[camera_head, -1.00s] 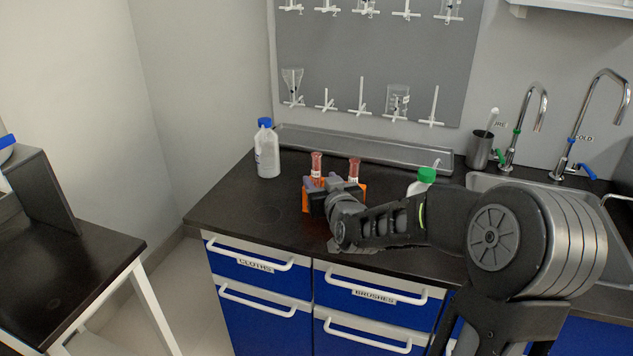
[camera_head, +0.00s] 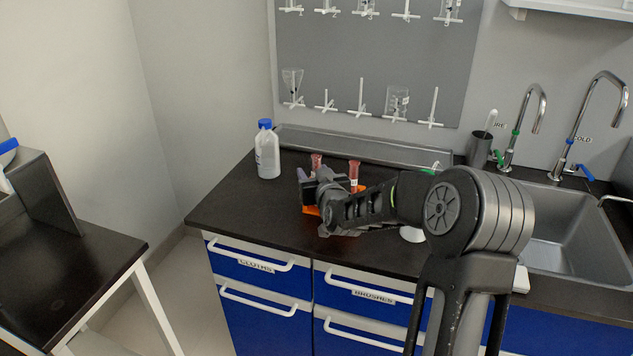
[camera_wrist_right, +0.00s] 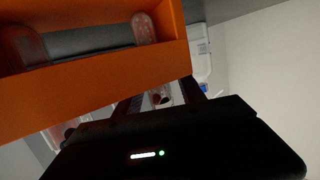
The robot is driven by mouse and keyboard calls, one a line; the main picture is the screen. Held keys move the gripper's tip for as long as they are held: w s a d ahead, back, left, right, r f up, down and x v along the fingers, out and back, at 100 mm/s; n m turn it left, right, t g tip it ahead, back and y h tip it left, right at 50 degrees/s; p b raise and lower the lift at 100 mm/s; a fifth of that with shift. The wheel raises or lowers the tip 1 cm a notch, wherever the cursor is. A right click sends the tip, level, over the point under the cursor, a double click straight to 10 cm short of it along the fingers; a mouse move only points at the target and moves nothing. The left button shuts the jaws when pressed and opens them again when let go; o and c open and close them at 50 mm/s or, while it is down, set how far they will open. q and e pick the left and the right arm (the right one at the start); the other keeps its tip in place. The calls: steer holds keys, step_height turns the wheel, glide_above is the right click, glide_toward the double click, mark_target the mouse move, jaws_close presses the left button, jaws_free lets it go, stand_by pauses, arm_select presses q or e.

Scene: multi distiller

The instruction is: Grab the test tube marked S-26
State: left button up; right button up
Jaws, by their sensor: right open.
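The orange rack (camera_head: 310,211) stands on the dark counter, mostly hidden behind my right gripper and forearm. Red-topped test tubes show above it, one at left (camera_head: 316,161) and one at right (camera_head: 354,174). No S-26 marking is readable. My right gripper (camera_head: 309,187) is open at the rack. In the right wrist view the rack (camera_wrist_right: 95,85) crosses the upper left, with tubes (camera_wrist_right: 145,30) in it. Another clear tube (camera_wrist_right: 161,96) with reddish content shows between the dark fingers; whether they touch it I cannot tell. My left gripper is out of view.
A blue-capped bottle (camera_head: 267,153) stands left of the rack. A long grey tray (camera_head: 370,148) lies along the wall. The sink (camera_head: 565,225) is at right, partly behind my arm. The counter's left front is clear.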

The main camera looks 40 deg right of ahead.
steer(key=shift+w, duration=0.1)
steer(key=shift+c, duration=0.4)
jaws_close()
stand_by(0.4)
